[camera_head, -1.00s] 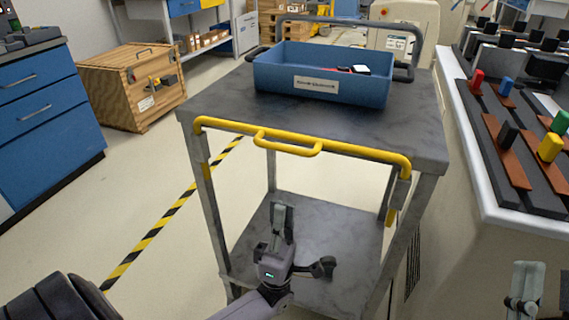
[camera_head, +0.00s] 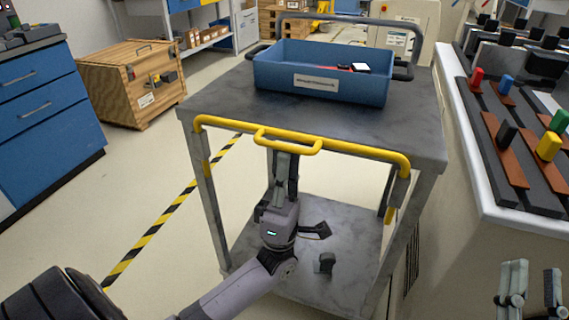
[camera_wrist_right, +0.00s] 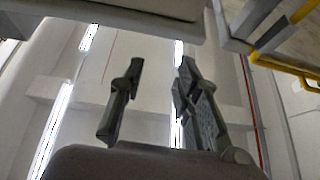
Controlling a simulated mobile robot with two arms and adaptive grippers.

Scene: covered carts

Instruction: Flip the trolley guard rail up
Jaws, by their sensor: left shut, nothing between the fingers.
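The yellow guard rail (camera_head: 355,153) is folded down along the front edge of the grey trolley (camera_head: 420,137). Its small handle loop (camera_head: 305,151) sticks out near the middle. My left gripper (camera_head: 286,160) points up and is shut and empty, its fingertips just under the loop. I cannot tell whether they touch it. My right gripper (camera_head: 532,278) is at the bottom right corner, away from the trolley. It is open and empty, and its two spread fingers show in the right wrist view (camera_wrist_right: 155,88). A yellow bar (camera_wrist_right: 285,67) shows at that view's right edge.
A blue bin (camera_head: 275,75) stands on the trolley top, with a grey rail (camera_head: 350,22) behind it. A workbench (camera_head: 500,200) with coloured pegs stands close on the right. A wooden crate (camera_head: 110,85) and blue drawers (camera_head: 40,120) are on the left. The floor between is clear.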

